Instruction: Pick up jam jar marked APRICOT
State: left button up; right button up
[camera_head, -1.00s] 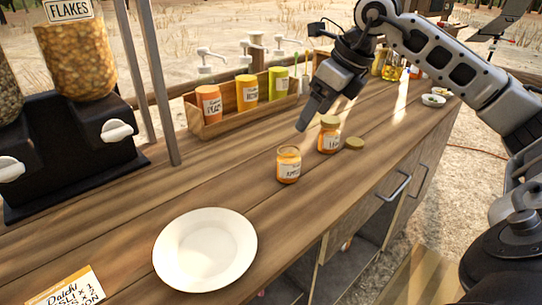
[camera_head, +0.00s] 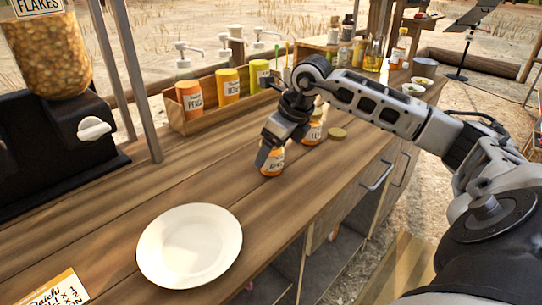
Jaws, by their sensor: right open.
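A small orange jam jar (camera_head: 272,164) stands upright on the wooden counter. Its label is partly covered by my gripper and cannot be read now. My right gripper (camera_head: 264,156) is open and points down at this jar's top, with a finger in front of its left side. I cannot tell whether it touches the glass. A second orange jar (camera_head: 313,131) stands just behind and to the right, partly hidden by my right arm. A loose gold lid (camera_head: 337,133) lies beside the second jar. My left gripper is not in view.
An empty white plate (camera_head: 190,246) lies at the front. A handwritten card (camera_head: 58,291) is at the lower left. A wooden rack (camera_head: 213,115) of pump bottles runs along the back. A black cereal dispenser (camera_head: 60,140) stands left. Bare counter lies between plate and jar.

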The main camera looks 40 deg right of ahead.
jog(key=shift+x, duration=0.9)
jog(key=c, duration=1.2)
jog(key=shift+c, duration=0.3)
jog(key=shift+r, duration=0.15)
